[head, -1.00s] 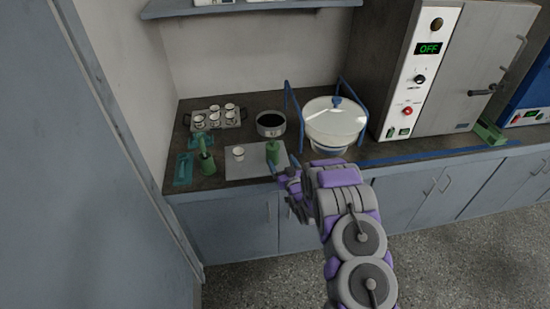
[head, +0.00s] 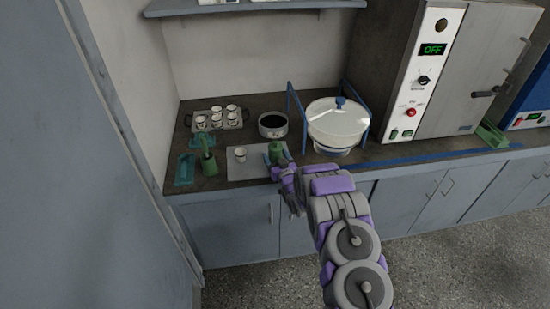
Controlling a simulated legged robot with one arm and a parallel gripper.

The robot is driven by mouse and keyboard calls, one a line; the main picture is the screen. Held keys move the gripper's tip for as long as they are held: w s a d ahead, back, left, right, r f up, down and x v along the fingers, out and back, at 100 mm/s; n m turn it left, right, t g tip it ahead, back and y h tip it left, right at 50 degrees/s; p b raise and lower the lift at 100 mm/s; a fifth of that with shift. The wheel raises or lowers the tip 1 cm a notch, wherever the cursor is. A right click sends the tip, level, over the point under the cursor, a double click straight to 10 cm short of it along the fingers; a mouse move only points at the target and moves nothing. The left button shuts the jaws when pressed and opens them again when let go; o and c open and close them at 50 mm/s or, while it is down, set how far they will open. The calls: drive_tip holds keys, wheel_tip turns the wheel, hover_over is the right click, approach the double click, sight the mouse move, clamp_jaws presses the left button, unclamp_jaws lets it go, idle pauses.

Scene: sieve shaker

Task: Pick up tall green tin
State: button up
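The tall green tin (head: 276,151) stands upright on a grey mat (head: 247,170) near the front edge of the counter. My gripper (head: 279,164) reaches in from the front right, with its fingers around the lower part of the tin or just in front of it. The fingertips are small and partly merge with the tin, so I cannot tell whether they touch it or are closed.
A small white cup (head: 240,153) stands left of the tin on the mat. Behind are a metal pan (head: 272,125) and a tray of cups (head: 194,127). A green brush-like item (head: 208,163) lies left.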

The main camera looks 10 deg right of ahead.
drive_tip(key=shift+a, duration=0.1)
drive_tip(key=c, duration=0.3)
drive_tip(key=shift+d, duration=0.35)
drive_tip(key=c, duration=0.6)
drive_tip(key=shift+c, duration=0.3)
drive_tip(key=shift+a, duration=0.2)
